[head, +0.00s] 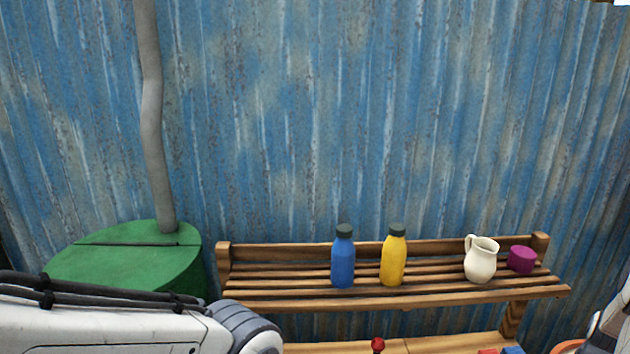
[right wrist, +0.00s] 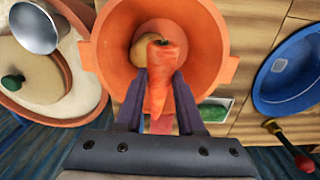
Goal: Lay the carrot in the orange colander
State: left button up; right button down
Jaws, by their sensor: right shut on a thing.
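The orange carrot (right wrist: 160,85) is between the two dark fingers of my right gripper (right wrist: 162,88), which is shut on it. In the right wrist view it is over the orange colander (right wrist: 203,38); I cannot tell whether it touches the colander. A rounded tan-yellow thing (right wrist: 145,32) lies inside the colander, partly hidden by the carrot. Only a sliver of the colander's rim (head: 568,347) shows at the bottom right of the head view. My left arm crosses the lower left of the head view, with its gripper out of sight.
In the right wrist view, a bowl with a tan lid (right wrist: 30,75) and a metal cup (right wrist: 33,25) are left. A blue dish (right wrist: 290,75) and a red-handled tool (right wrist: 300,158) are right. A rear shelf (head: 300,293) holds a blue bottle (head: 343,260), yellow bottle (head: 393,259) and jug (head: 480,262).

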jog(key=shift+f+b, duration=2)
jog(key=shift+f, duration=1.1)
jog(key=shift+c, duration=2.2)
grip_release()
jog(key=shift+r, duration=0.1)
